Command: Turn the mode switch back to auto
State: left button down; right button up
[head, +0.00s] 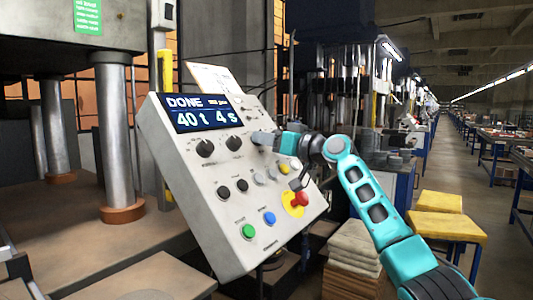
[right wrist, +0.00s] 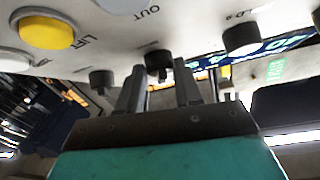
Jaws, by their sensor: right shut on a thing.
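The control panel (head: 215,215) is a tilted pale box with a lit display (head: 200,113) reading "DONE", "40 t" and "4 s". My right gripper (head: 262,138) reaches the panel's upper right part from the right. In the right wrist view its two grey fingers (right wrist: 160,78) stand on either side of a small dark knob (right wrist: 158,62), apparently the mode switch, and are shut on it. The gripper hides this knob in the head view, and I cannot read its setting. My left gripper is not in view.
Two dark knobs (head: 205,148) (head: 234,143) sit left of the gripper. Below are a yellow button (head: 284,168), a red emergency stop (head: 299,199), and green (head: 248,231) and blue (head: 269,217) buttons. A press column (head: 116,140) stands left; yellow-topped stools (head: 445,226) stand right.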

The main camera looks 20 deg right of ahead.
jog(key=shift+w+f+n+g+y, duration=0.1)
jog(key=shift+n+g+y, duration=0.25)
jog(key=shift+n, duration=0.25)
jog(key=shift+d+n+g+y, duration=0.1)
jog(key=shift+n+g+y, duration=0.15)
jog(key=shift+n+y, duration=0.3)
jog(key=shift+w+r+n+g+y, duration=0.1)
jog(key=shift+r+n+g+y, duration=0.15)
jog(key=shift+n+g+y, duration=0.7)
jog(key=shift+d+n+p, duration=0.1)
jog(key=shift+n+p, duration=0.35)
jog(key=shift+n, duration=0.45)
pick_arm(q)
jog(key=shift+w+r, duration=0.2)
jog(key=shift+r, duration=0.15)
pick_arm(e)
jog(key=shift+f+n+g, duration=0.1)
jog(key=shift+n+g, duration=0.15)
jog(key=shift+n, duration=0.05)
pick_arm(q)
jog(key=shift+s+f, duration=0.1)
pick_arm(e)
jog(key=o, duration=1)
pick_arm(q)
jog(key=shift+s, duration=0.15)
